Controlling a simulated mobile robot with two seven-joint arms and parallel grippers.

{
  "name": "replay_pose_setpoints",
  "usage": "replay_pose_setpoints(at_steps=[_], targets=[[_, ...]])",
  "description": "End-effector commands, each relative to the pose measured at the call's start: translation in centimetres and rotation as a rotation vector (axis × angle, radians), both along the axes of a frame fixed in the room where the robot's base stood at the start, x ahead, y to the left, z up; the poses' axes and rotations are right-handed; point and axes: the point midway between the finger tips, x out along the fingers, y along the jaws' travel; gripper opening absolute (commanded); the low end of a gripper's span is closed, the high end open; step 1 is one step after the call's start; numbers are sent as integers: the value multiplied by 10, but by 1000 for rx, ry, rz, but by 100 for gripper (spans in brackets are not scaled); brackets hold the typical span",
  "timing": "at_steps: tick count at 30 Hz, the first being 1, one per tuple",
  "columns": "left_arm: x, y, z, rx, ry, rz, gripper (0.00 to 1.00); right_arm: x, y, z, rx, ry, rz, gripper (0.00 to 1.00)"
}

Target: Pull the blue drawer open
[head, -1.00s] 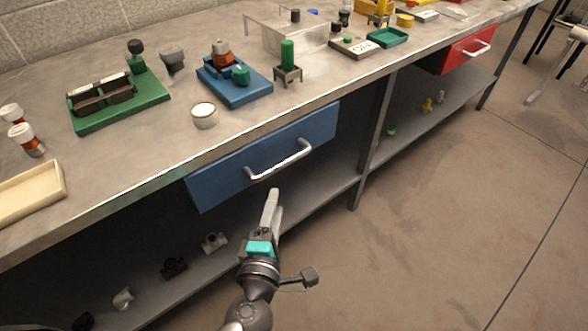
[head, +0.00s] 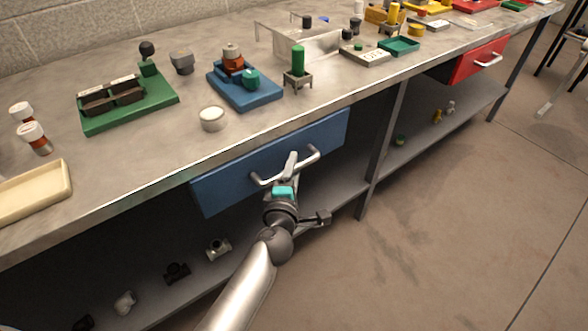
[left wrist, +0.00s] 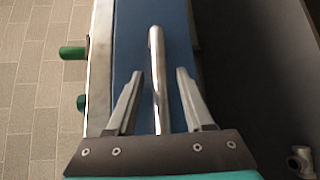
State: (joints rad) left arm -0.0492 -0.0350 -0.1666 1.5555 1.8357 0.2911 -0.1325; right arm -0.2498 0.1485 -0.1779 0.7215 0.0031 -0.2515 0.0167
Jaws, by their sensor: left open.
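The blue drawer (head: 225,184) is under the workbench top, and its front looks shut, close under the bench edge. Its silver bar handle (head: 312,157) runs across the front; in the left wrist view the handle (left wrist: 157,65) stands between the fingers. My left gripper (head: 291,160) is at the middle of the handle in the head view. In the left wrist view my left gripper (left wrist: 158,90) is open, with one finger on each side of the bar and a gap to each. My right gripper is not in view.
A red drawer (head: 478,60) is farther right. A lower shelf (head: 320,195) runs beneath. The floor in front is clear.

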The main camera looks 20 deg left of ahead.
Motion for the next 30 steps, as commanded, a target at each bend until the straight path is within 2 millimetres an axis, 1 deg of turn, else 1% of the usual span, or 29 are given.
replay_pose_setpoints(at_steps=[4,12,14,26,27,30], targets=[[6,1,-1,0,0,0,52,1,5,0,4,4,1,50],[7,1,-1,0,0,0,52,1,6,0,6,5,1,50],[7,1,-1,0,0,0,46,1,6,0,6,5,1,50],[7,1,-1,0,0,0,1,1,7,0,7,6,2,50],[7,1,-1,0,0,0,0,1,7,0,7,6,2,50],[7,1,-1,0,0,0,0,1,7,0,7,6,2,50]])
